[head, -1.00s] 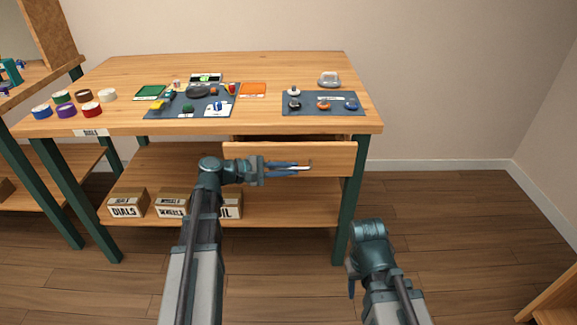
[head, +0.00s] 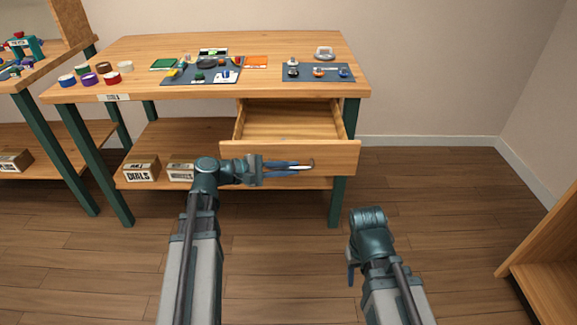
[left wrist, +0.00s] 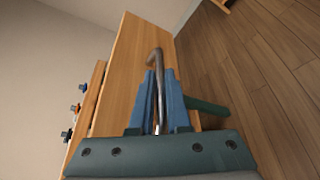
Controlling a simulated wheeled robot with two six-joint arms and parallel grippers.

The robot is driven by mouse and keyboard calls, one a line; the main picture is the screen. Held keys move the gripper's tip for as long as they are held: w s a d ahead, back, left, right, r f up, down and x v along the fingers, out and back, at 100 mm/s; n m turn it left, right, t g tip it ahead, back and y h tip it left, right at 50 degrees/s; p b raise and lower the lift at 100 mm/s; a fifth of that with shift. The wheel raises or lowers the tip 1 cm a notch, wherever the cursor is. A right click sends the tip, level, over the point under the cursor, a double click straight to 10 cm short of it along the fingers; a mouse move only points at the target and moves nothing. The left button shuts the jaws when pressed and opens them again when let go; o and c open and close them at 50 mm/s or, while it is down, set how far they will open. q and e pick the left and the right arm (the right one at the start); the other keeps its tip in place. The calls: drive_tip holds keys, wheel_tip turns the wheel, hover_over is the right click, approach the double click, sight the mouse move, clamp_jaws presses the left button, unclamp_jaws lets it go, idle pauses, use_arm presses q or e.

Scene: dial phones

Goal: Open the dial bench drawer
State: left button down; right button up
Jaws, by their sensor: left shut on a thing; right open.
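The dial bench drawer (head: 290,121) stands well out from under the bench top in the head view, and its inside looks empty. Its wooden front (head: 335,158) faces me. My left gripper (head: 300,168) is at that front, shut on the metal drawer handle (head: 311,163). In the left wrist view the curved handle (left wrist: 155,58) lies between the blue fingers (left wrist: 159,95), in front of the drawer front (left wrist: 133,62). My right gripper (head: 351,275) is low, right of the bench and away from the drawer; it is open and mostly hidden by its wrist.
The dial bench (head: 130,53) carries mats, coloured rings and small parts on top. Labelled boxes (head: 142,171) stand on its lower shelf. Another bench is at left, and a wooden unit (head: 545,255) at lower right. The floor between is clear.

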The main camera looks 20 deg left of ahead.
use_arm(q)
drive_tip(key=c, duration=0.9)
unclamp_jaws()
drive_tip(key=p+v, duration=0.3)
drive_tip(key=v, duration=1.1)
drive_tip(key=shift+w, duration=0.1)
